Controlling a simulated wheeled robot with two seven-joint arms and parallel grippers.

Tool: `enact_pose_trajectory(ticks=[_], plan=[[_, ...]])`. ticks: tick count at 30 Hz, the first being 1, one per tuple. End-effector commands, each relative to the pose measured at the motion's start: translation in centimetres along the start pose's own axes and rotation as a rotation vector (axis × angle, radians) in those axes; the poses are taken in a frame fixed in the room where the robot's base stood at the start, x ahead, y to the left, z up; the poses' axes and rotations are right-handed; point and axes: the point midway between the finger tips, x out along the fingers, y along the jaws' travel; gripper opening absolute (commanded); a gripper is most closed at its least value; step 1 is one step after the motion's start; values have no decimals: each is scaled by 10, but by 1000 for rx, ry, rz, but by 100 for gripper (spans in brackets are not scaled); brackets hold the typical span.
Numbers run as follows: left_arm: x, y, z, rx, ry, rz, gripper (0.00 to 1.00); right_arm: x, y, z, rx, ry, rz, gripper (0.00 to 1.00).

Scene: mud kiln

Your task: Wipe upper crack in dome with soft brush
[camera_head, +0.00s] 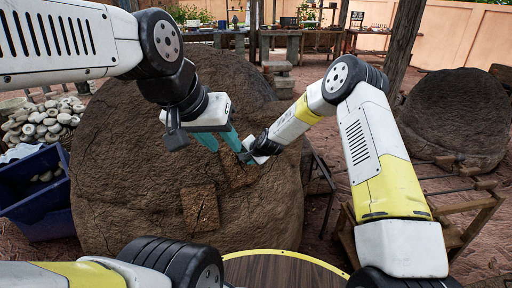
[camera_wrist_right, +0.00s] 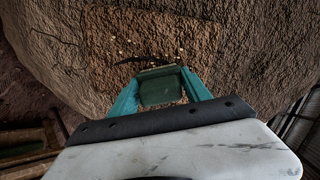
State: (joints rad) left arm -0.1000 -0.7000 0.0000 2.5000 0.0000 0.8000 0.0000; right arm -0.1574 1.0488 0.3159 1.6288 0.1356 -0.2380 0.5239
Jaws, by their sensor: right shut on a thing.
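The dome (camera_head: 125,150) is a large brown mud mound filling the middle of the head view. In the right wrist view its rough surface (camera_wrist_right: 225,40) shows a dark crack (camera_wrist_right: 150,60) just beyond my fingertips. My right gripper (camera_wrist_right: 160,90) is shut on a green block-like thing with a paler far edge, probably the soft brush (camera_wrist_right: 160,92). The brush's far edge is close to the crack; I cannot tell whether it touches. In the head view my right gripper (camera_head: 244,150) is at the dome's upper right. My left gripper (camera_head: 220,140) is open and empty beside it, its teal fingers apart.
A rectangular patch (camera_head: 200,208) marks the dome's front. A blue crate (camera_head: 35,200) and pale stones (camera_head: 45,122) are at the left. A second mound (camera_head: 455,115) and a wooden rack (camera_head: 465,205) are at the right. A round wooden top (camera_head: 275,272) is in front.

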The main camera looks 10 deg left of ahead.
Motion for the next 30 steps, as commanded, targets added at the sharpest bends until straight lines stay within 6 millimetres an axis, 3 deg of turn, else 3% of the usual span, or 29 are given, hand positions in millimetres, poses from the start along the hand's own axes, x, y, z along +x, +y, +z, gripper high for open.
enact_pose_trajectory(ticks=[22, 30], plan=[[0, 0, 0, 0, 0, 0, 36, 0, -19, 51, -2, -6, 0, 23], [0, 0, 0, 0, 0, 0, 36, 0, -27, 48, -1, 0, -2, 23]])
